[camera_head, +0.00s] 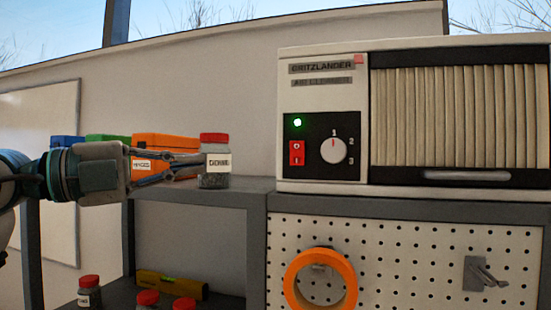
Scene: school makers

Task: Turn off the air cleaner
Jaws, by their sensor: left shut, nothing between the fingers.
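The air cleaner (417,120) is a cream and black box on the grey shelf at the right. Its black panel holds a lit green light (297,123), a red rocker switch (297,153) and a white round dial (334,151) marked 1, 2, 3. The dial's mark points up, near 1. My left gripper (199,166) comes in from the left, shut and empty, its tips beside a red-lidded jar (214,175). Whether it touches the jar I cannot tell. The gripper is apart from the switch, to its left. My right gripper is not in view.
An orange box (165,142), a green box (107,139) and a blue box (67,142) stand behind my left arm. Below the shelf are a pegboard (420,250) with an orange tape roll (349,277), a yellow level (170,285) and more red-lidded jars (89,297).

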